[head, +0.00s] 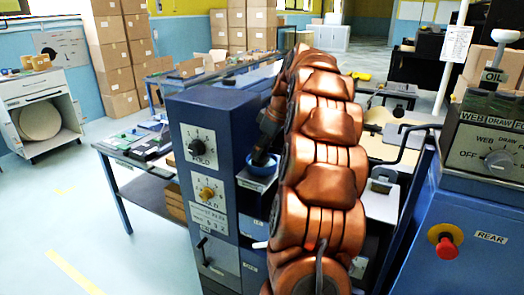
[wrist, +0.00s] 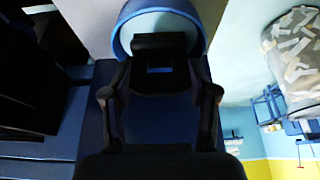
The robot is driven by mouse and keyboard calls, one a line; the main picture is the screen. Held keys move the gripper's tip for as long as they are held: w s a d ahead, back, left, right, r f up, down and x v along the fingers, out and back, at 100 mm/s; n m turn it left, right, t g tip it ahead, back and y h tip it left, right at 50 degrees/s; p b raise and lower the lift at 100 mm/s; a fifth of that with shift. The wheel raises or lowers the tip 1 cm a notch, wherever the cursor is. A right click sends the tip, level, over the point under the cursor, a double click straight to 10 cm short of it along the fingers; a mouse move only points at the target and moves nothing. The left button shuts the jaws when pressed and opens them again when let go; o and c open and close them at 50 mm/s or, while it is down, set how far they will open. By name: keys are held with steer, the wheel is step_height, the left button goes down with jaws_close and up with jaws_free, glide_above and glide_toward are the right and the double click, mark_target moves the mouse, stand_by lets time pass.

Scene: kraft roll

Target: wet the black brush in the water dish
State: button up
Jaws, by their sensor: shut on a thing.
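The water dish (head: 262,166) is a round blue bowl on a small ledge at the side of the blue cabinet. Its blue rim and pale inside fill the top of the wrist view (wrist: 124,42). The black brush (wrist: 160,43) is a dark block between the fingers of my gripper (wrist: 160,76), which is shut on it. In the wrist view the brush overlaps the dish. I cannot tell whether it touches water. In the head view my copper-coloured arm hides most of the gripper, just above the dish.
The blue control cabinet (head: 190,104) with knobs stands left of my arm. A second blue machine (head: 466,235) with a red button stands at right. A table (head: 113,150) holds small items behind the cabinet. Open floor lies at left.

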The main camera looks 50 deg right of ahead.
steer(key=shift+r+p, duration=0.85)
steer(key=shift+r, duration=2.35)
